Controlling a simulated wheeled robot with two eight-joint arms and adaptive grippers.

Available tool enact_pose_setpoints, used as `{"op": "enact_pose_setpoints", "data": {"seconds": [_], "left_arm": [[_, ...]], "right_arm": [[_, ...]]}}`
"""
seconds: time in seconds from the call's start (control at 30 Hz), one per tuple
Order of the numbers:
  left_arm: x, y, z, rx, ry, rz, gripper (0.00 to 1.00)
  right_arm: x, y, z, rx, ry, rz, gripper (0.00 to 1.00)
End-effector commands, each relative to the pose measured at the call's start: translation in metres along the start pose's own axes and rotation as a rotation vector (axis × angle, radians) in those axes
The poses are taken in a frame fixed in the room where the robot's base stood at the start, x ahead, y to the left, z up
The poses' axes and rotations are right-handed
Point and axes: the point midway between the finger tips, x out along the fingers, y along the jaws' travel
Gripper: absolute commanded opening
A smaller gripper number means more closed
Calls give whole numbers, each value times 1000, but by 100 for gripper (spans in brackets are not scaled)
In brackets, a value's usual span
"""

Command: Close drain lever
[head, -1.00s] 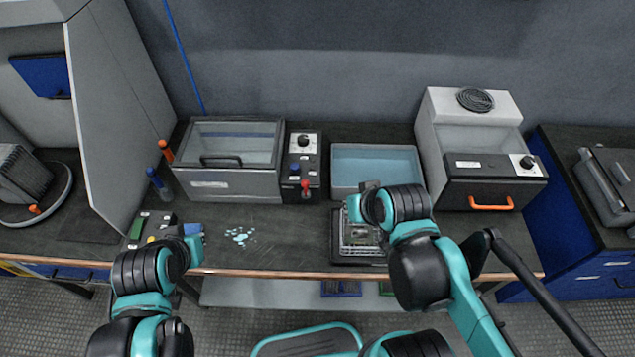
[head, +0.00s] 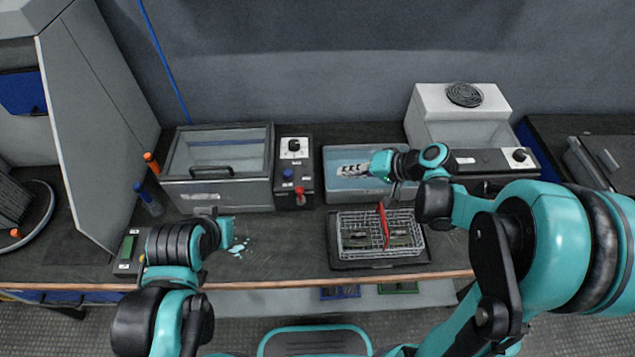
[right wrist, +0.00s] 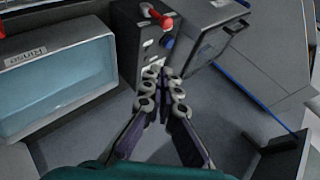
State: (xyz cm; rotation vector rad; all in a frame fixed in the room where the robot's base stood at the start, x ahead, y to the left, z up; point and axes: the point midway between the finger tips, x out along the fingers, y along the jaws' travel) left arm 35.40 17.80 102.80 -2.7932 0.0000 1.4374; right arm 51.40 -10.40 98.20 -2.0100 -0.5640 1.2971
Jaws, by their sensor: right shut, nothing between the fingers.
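The red drain lever (head: 300,196) is low on the front of the dark control box (head: 294,172). It also shows at the top of the right wrist view (right wrist: 162,18). My right gripper (head: 348,170) is over the rinse tank (head: 333,192), right of the lever and apart from it. In the right wrist view its fingers (right wrist: 164,88) are together, with nothing between them, pointing toward the box. My left gripper (head: 228,230) is low at the left, over the front of the bench; its fingers are too unclear to judge.
A wire basket (head: 356,248) with a red handle (head: 382,224) stands on a dark tray in front of the rinse tank. A lidded tank (head: 220,195) is left of the box. Bench in front of the box is clear. Bottles stand at the left.

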Motion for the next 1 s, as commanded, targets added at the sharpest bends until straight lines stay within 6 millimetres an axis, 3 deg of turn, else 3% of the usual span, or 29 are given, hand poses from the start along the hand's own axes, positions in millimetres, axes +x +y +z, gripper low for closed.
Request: {"op": "enact_pose_setpoints", "data": {"seconds": [0.33, 0.47, 0.93, 1.0], "left_arm": [[0, 0, 0, 0, 0, 0, 0], [4, 0, 3, 0, 0, 0, 0], [32, 0, 23, 0, 0, 0, 0], [36, 0, 26, 0, 0, 0, 0]], "right_arm": [[1, 0, 0, 0, -1, -1, 0], [12, 1, 0, -1, -2, -2, 0], [107, 2, 2, -3, -3, -2, 0], [114, 2, 12, -1, -3, -1, 0]]}}
